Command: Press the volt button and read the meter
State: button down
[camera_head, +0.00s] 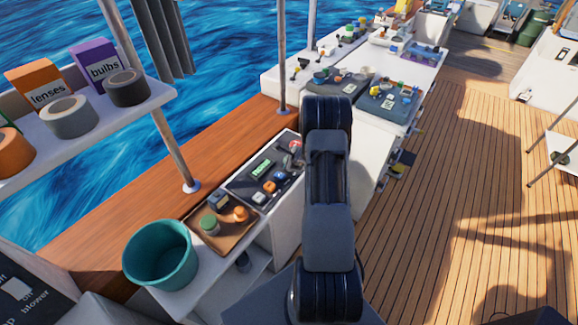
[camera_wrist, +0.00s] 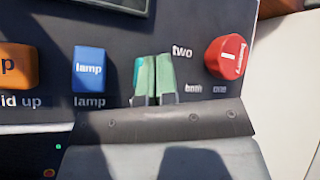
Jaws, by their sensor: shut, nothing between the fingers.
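In the wrist view my gripper (camera_wrist: 155,80) is shut and empty, its two pale green fingers together in front of the dark control panel (camera_wrist: 205,25). A teal button (camera_wrist: 138,72) shows as a sliver at the fingers' left edge; the fingers hide most of it and its label, so I cannot tell whether they touch it. The lower edge of a dark framed display (camera_wrist: 112,4) shows at the top, with no reading visible. In the head view a lit green display (camera_head: 262,169) sits on the panel, too small to read. My arm hides my gripper there.
A blue lamp button (camera_wrist: 89,69) and an orange button (camera_wrist: 18,66) are left of the fingers. A red rotary knob (camera_wrist: 227,57) is close on the right, near the labels "two" and "one". A tray (camera_head: 191,235) and a teal bucket (camera_head: 160,256) stand nearer me.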

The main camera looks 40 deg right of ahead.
jog(key=shift+f+b, duration=0.65)
jog(key=shift+b, duration=0.1)
dwell(0.5)
jog(key=shift+r, duration=0.15)
jog(key=shift+r+p, duration=0.65)
jog(key=shift+r, duration=0.5)
jog(key=shift+r, duration=0.1)
jog(key=shift+r+p, duration=1.3)
jog(key=shift+r, duration=1.15)
jog(key=shift+a, duration=0.1)
